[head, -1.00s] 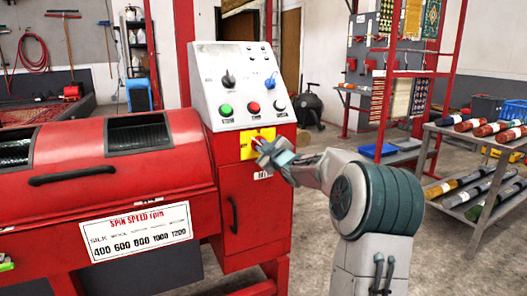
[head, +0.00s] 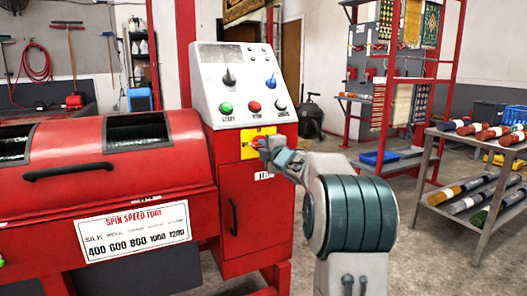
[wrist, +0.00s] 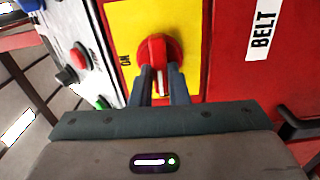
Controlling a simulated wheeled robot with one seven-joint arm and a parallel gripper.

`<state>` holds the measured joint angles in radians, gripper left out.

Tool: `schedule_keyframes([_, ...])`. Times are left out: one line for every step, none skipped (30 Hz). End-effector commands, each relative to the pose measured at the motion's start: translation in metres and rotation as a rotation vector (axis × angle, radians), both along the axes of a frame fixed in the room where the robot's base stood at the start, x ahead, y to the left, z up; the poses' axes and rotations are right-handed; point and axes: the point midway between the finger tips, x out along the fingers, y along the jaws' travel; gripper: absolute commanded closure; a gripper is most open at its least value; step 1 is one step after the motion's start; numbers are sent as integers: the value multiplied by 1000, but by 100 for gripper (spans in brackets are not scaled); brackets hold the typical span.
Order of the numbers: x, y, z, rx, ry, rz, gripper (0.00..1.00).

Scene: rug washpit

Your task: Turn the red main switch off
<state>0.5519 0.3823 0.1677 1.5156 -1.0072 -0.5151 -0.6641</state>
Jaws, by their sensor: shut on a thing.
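The red main switch (wrist: 157,46) is a round red knob with a raised grip on a yellow plate (wrist: 122,18). An "ON" label shows at its left in the wrist view. My gripper (wrist: 161,77) has its two dark fingers on either side of the knob's grip, shut on it. A pale mark shows on the grip between the fingers. In the head view the yellow plate (head: 248,151) sits on the red cabinet below the sloped panel. My gripper (head: 264,146) reaches it from the right and hides most of the knob there.
The grey control panel (head: 240,85) above has a green button (head: 226,107), a red button (head: 254,106) and several knobs. The red drum machine (head: 100,175) fills the left. A metal rack of rolled rugs (head: 480,165) stands at right. Floor between is clear.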

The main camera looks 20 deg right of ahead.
Motion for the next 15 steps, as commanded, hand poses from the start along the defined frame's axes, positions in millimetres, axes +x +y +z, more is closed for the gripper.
schedule_keyframes([0,0,-1,-14,0,0,100])
schedule_keyframes([0,0,-1,-21,-1,0,100])
schedule_keyframes([0,0,-1,-28,-1,-1,100])
schedule_keyframes([0,0,-1,-33,-1,-1,100])
schedule_keyframes([0,0,-1,-37,-1,-1,100])
schedule_keyframes([0,0,-1,-41,-1,-1,100])
schedule_keyframes([0,0,-1,-44,-1,-1,100])
schedule_keyframes([0,0,-1,-46,-2,-1,100])
schedule_keyframes([0,0,0,-48,-2,-1,100])
schedule_keyframes([0,0,0,-49,-2,-1,100])
schedule_keyframes([0,0,0,-50,-2,-1,100])
schedule_keyframes([0,-1,0,-50,-2,-1,100])
schedule_keyframes([0,-1,0,-50,-2,-1,100])
schedule_keyframes([0,-1,0,-50,-2,-1,100])
schedule_keyframes([0,-1,0,-50,-2,-1,100])
